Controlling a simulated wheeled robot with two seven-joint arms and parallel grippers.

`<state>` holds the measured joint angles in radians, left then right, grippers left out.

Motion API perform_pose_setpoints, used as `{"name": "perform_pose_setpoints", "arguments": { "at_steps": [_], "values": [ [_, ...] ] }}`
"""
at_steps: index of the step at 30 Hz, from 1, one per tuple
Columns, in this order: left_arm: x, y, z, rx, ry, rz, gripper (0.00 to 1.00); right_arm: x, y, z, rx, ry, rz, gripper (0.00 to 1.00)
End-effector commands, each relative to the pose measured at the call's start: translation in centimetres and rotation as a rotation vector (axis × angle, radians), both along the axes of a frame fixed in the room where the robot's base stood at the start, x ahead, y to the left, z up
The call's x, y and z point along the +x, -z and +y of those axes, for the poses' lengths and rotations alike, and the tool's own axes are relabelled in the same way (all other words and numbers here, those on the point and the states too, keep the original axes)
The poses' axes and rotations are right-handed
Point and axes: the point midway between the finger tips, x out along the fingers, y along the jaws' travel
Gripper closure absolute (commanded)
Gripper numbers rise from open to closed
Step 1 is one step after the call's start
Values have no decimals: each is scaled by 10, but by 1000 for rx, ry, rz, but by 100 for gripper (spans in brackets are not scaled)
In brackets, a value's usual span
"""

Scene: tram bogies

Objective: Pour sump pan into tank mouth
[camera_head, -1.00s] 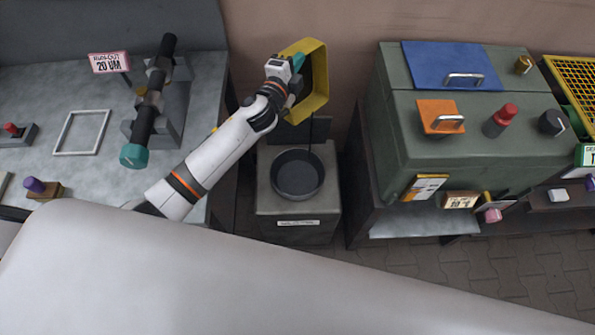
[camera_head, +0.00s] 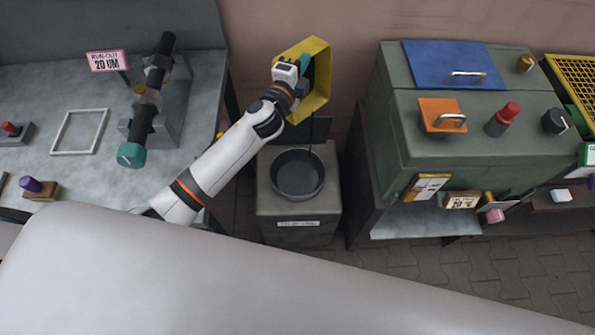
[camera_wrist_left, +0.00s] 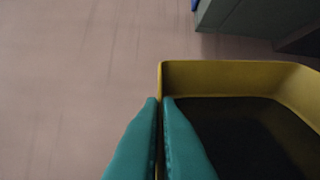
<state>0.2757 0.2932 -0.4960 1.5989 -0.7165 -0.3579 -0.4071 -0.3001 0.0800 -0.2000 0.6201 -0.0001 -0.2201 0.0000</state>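The yellow sump pan (camera_head: 319,90) is steeply tilted, its dark inside facing right, above the tank. My left gripper (camera_head: 304,64) is shut on the pan's rim. In the left wrist view, the teal fingertips (camera_wrist_left: 159,101) pinch the wall of the pan (camera_wrist_left: 215,77). A thin dark stream (camera_head: 311,135) runs from the pan's lower edge down to the round, dark tank mouth (camera_head: 298,192). The mouth sits on top of a grey tank (camera_head: 265,210) with a white label. My right gripper is in neither view.
A grey bench (camera_head: 90,175) with a shaft fixture (camera_head: 152,105) stands left of the tank. A wall is behind. A pale rounded surface fills the foreground.

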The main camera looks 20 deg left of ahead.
Motion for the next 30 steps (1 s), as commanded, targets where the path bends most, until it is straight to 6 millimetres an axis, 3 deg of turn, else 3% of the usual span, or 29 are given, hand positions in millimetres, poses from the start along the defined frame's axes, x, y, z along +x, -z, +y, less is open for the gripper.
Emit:
{"name": "perform_pose_setpoints", "arguments": {
  "at_steps": [23,25,30],
  "values": [
    [-9,-1,-15,72,1,-48,100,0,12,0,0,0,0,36],
    [-5,-7,-8,51,-2,-33,100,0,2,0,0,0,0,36],
    [27,-20,43,-148,-3,92,100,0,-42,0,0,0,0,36]
  ]
}}
